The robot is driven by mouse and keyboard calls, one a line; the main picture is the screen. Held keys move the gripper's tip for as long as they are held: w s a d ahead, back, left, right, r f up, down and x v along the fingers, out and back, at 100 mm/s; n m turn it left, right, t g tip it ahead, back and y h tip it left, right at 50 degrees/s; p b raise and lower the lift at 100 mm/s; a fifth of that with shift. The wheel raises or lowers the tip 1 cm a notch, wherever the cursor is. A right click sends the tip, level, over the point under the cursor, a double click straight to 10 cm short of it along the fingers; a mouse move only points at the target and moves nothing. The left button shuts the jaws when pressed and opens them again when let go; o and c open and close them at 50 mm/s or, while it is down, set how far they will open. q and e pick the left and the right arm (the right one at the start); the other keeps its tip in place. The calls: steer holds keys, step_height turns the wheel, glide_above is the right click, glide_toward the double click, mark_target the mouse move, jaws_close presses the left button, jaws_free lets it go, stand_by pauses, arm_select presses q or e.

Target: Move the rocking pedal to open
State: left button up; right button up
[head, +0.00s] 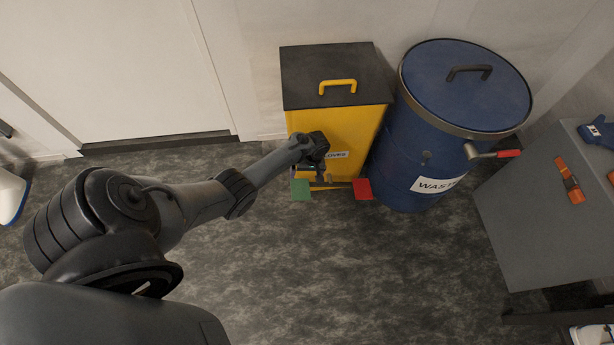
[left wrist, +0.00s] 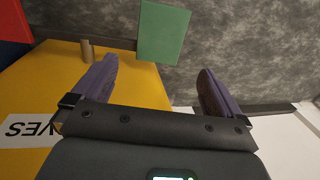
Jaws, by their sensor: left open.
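The rocking pedal shows as a green plate (head: 300,190) and a red plate (head: 363,189) low at the front of the yellow bin (head: 362,125). Its middle is partly hidden by my left gripper (head: 320,174). In the left wrist view the green plate (left wrist: 163,32) lies beyond the gap between my open, empty fingers (left wrist: 158,70), apart from them. The red plate (left wrist: 14,20) is at that view's upper left corner. Which end is pressed down I cannot tell. My right gripper is not in view.
The yellow bin's black lid (head: 325,75) with a yellow handle looks shut. A blue waste drum (head: 410,160) stands close on its right, with a red-gripped lever (head: 508,154). A grey bench (head: 540,215) is at the right. The floor (head: 330,270) in front is clear.

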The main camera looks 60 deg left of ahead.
mark_target(301, 189)
arm_select(q)
steer(key=f+b, duration=0.1)
steer(key=f, duration=0.1)
steer(key=s+f+b, duration=0.1)
steer(key=shift+d+f+b, duration=0.25)
steer(key=shift+f+b, duration=0.05)
steer(key=shift+f, duration=0.1)
steer(key=f+b, duration=0.1)
steer(key=f, duration=0.1)
steer(key=f+b, duration=0.2)
steer(key=s+a+f+b, duration=0.1)
steer(key=shift+f+b, duration=0.4)
steer(key=shift+s+f+b, duration=0.1)
steer(key=shift+f+b, duration=0.25)
steer(key=shift+f, duration=0.2)
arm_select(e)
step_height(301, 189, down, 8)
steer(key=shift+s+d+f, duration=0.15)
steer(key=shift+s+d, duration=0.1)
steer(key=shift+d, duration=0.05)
arm_select(q)
steer(key=shift+c, duration=0.2)
